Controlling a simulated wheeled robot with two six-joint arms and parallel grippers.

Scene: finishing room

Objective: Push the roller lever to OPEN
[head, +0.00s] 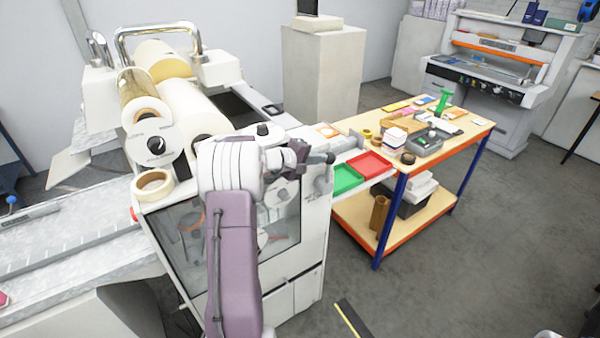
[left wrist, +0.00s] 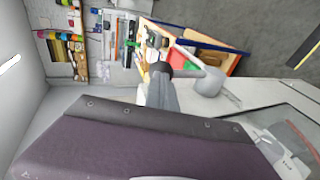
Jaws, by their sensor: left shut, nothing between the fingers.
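The laminating machine (head: 312,235) with large film rolls stands at left centre in the head view. What looks like the roller lever, a dark grip (head: 322,158) above a grey part, is at its right end. A black knob (left wrist: 160,68) on a grey bar shows in the left wrist view, probably the same lever. My left gripper (head: 299,154) is shut and empty, close beside the grip; I cannot tell whether they touch. My arm hides part of the machine's front, and no OPEN mark can be read. My right gripper is not in view.
A green tray (head: 346,178) and a red tray (head: 370,165) lie just right of the lever. A wooden-topped workbench (head: 473,130) with tools stands beyond them. A white roll (head: 153,185) sits on the machine's left. Grey floor (head: 430,270) is free at front right.

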